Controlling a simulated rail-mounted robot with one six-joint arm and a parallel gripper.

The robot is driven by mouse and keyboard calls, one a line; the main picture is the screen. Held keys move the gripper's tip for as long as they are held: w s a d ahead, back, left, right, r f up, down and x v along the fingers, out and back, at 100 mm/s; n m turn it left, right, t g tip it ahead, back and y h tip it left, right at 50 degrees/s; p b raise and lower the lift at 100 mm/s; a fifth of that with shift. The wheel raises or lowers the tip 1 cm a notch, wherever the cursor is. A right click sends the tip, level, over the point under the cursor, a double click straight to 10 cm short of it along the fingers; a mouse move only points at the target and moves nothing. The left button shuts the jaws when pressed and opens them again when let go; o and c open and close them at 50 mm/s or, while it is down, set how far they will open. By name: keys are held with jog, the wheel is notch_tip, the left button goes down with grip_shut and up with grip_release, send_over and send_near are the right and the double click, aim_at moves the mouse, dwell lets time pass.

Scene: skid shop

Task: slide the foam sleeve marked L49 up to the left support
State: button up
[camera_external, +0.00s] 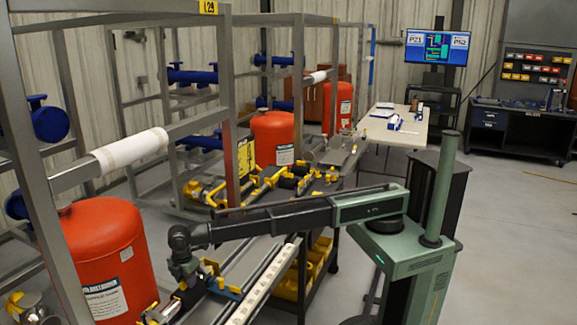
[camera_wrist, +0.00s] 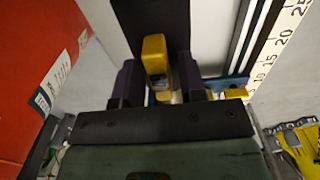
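My gripper (camera_external: 190,288) is low over the near end of the bench, beside the red tank. In the wrist view its two dark fingers (camera_wrist: 158,82) stand apart, with a yellow block (camera_wrist: 155,55) showing between them. I cannot tell whether they touch it. A wide black strip (camera_wrist: 150,15) lies beyond the yellow block. No L49 mark is readable in either view, so I cannot tell which piece is that sleeve. Black and yellow pieces (camera_external: 250,190) lie along the bench rails. The left support cannot be made out.
A red tank (camera_external: 108,255) stands close left of my gripper and fills the left of the wrist view (camera_wrist: 35,65). A scale strip (camera_external: 262,285) runs along the right. Yellow bins (camera_external: 318,255) sit under the bench. Grey frame posts (camera_external: 228,110) rise behind.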

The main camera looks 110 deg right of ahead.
aim_at(180, 291)
jog(key=c, duration=0.5)
jog(key=shift+w+a, duration=0.1)
jog(key=shift+w+a, duration=1.1)
jog(key=shift+a, duration=0.1)
jog(key=shift+w+a, duration=1.2)
jog(key=shift+a, duration=0.1)
